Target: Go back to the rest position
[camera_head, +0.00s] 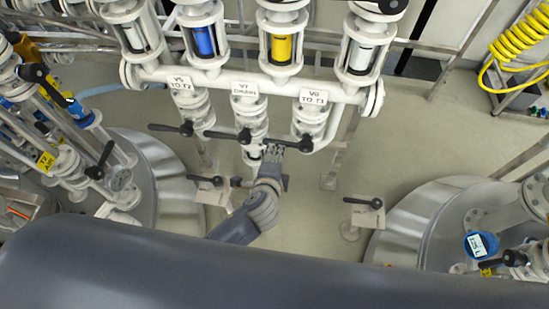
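One gripper (273,153) shows in the head view, at the end of a grey arm that rises from lower left of centre; I take it as my left. Its fingertips are close to the black handle (231,135) of the valve labelled V7, near the handle of the valve labelled V6 (313,112). I cannot tell whether they touch a handle, or whether the fingers are open or shut. My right gripper is not in view. A large dark part of my own body hides the bottom of the picture.
White pipework with valves, including one labelled V5 (182,98), spans the top. A steel tank (158,175) stands left, another (425,215) right. Low black handles (363,202) stand near the floor. A yellow coiled hose (520,40) hangs upper right. Floor right of the gripper is partly clear.

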